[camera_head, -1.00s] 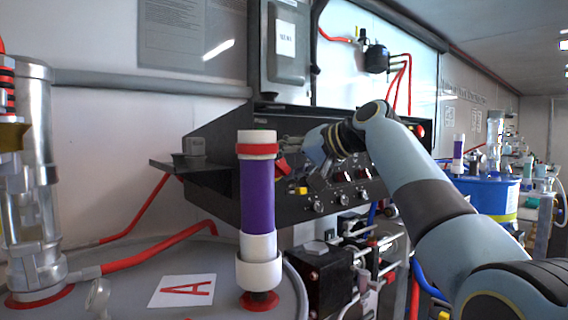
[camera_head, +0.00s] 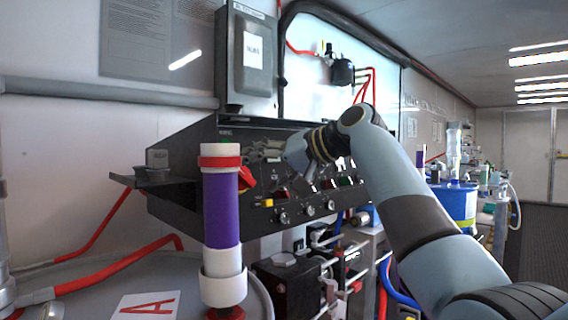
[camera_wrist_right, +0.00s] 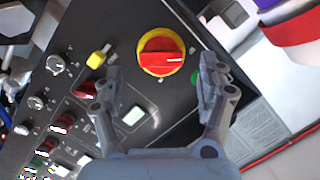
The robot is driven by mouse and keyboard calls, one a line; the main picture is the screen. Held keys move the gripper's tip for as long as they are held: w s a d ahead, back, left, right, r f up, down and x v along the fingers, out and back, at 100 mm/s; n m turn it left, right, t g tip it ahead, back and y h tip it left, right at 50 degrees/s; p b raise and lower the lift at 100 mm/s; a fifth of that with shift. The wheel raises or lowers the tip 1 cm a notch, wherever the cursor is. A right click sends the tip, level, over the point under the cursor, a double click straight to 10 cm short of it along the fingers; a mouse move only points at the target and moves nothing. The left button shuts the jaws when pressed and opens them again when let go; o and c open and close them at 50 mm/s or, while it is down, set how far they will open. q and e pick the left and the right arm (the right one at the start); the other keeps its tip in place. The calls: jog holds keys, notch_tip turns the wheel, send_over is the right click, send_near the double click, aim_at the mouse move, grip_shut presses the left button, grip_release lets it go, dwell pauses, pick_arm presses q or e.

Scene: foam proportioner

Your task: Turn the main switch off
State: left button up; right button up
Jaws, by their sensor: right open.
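The main switch is a red rotary knob on a yellow ring (camera_wrist_right: 161,50), set in the dark control panel. In the wrist view its red grip lies roughly crosswise between my right gripper's fingers. My right gripper (camera_wrist_right: 163,73) is open, with one finger on each side of the knob; whether either touches it I cannot tell. In the head view the right gripper (camera_head: 265,151) is in front of the panel (camera_head: 178,208), small and partly hidden by its own wrist. The red knob (camera_head: 246,178) shows there beside the purple tube, which may hide part of it. My left gripper is not in view.
The purple and white tube (camera_head: 222,215) stands upright in front of the panel's left part. A yellow button (camera_wrist_right: 97,57) and a lit white square (camera_wrist_right: 134,116) are near the fingers. A grey box (camera_head: 247,55) hangs above. Red hoses run at lower left.

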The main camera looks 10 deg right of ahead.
jog(key=v, duration=0.8)
jog(key=shift+f, duration=0.15)
